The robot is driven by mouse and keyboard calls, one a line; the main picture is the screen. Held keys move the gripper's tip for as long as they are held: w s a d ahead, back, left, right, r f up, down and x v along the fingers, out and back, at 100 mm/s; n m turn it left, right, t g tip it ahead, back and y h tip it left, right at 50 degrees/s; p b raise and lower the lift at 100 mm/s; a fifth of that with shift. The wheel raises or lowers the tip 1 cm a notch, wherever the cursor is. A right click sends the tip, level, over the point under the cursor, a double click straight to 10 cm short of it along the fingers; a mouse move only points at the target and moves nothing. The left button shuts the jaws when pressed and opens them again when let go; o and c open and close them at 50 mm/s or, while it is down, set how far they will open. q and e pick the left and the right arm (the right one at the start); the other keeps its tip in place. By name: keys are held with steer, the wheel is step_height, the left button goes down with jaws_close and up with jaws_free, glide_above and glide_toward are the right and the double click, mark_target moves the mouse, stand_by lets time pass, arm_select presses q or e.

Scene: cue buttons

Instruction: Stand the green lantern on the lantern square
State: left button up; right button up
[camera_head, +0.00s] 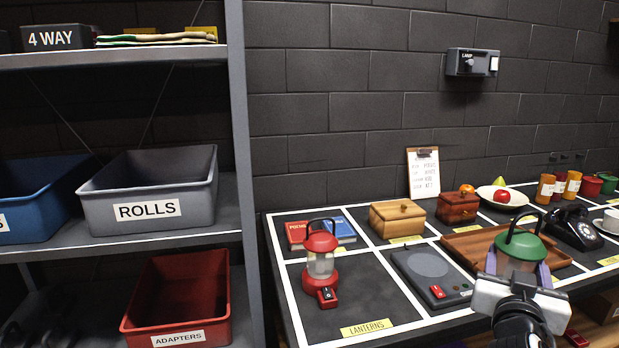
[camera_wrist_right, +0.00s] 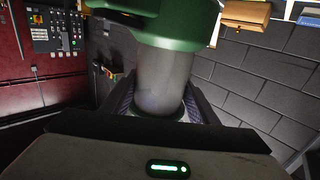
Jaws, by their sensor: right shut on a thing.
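The green lantern (camera_head: 522,246) has a green cap, a dark wire handle and a clear glass. My right gripper (camera_head: 516,274) is shut around its glass and holds it upright in front of the table. In the right wrist view the lantern (camera_wrist_right: 163,80) stands between the two fingers (camera_wrist_right: 163,105). The lantern square (camera_head: 360,285) is the white-lined area at the table's left front, with a yellow label reading LANTERNS (camera_head: 367,328). A red lantern (camera_head: 320,262) stands upright in the left part of that square. The part to its right is bare. My left gripper is not in view.
Right of the square lies a grey plate device (camera_head: 428,272) with a red switch. Behind stand red and blue books (camera_head: 322,231) and two wooden boxes (camera_head: 398,218). A wooden tray (camera_head: 480,240) and a black telephone (camera_head: 573,228) are farther right. A shelf (camera_head: 240,170) with bins stands left.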

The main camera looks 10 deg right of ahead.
mark_target(503, 267)
steer(key=shift+s+d+r, duration=0.3)
steer(key=shift+s+r, duration=0.25)
steer(key=shift+r, duration=0.15)
steer(key=d+r, duration=0.5)
steer(key=r, duration=0.3)
steer(key=a+f+n+t+y, duration=0.1)
steer(key=a+f, duration=0.2)
steer(key=a+f+n+t+y, duration=0.1)
steer(key=a+f+y, duration=0.1)
steer(key=a, duration=0.2)
steer(key=a+f+n+t+y, duration=0.1)
steer(key=a+f+y, duration=0.1)
steer(key=a+f, duration=0.1)
steer(key=shift+s+a+f+n, duration=0.2)
steer(key=shift+s+f+n, duration=0.1)
steer(key=shift+s+n, duration=0.1)
steer(key=s+a+f+n+g+y, duration=0.1)
steer(key=s+a+f+n+y, duration=0.6)
steer(key=a, duration=0.5)
steer(key=s+a+f+n+y, duration=0.3)
steer(key=s+a+f+y, duration=0.4)
steer(key=s+a, duration=0.4)
steer(key=w+d+r+m+t+h, duration=0.2)
steer(key=w+r+m+h, duration=0.2)
steer(key=h, duration=0.3)
steer(key=shift+d+m, duration=0.4)
steer(key=shift+m, duration=0.5)
